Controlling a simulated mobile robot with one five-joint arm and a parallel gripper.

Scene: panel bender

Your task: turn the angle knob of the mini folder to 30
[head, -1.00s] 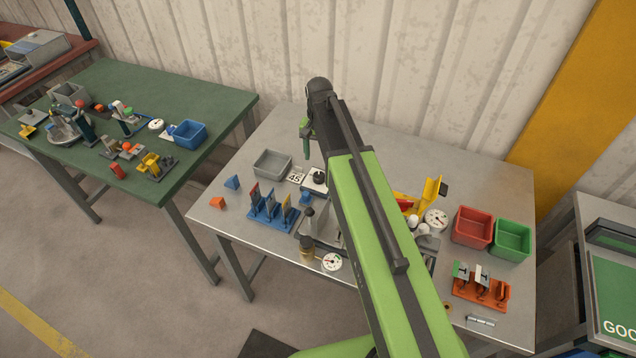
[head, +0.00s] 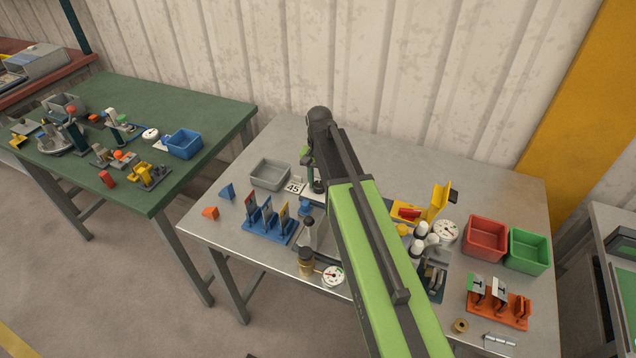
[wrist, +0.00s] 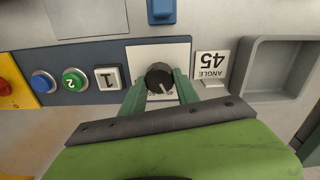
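The angle knob (wrist: 159,80) is a round black knob with a pale pointer line on a white dial plate (wrist: 178,52) in the wrist view. The pointer faces toward the bottom of that picture; the scale marks are mostly too small or covered to read. My gripper (wrist: 160,84) has its green fingers on either side of the knob, open, with a narrow gap visible. A sign (wrist: 212,66) beside the dial reads ANGLE 45, upside down in the wrist view; the sign also shows in the head view (head: 293,188). In the head view my gripper (head: 316,188) hides the knob.
A grey bin (head: 270,174) stands beside the sign. A blue rack (head: 268,222), gauge (head: 333,276) and red bin (head: 486,238) share the table.

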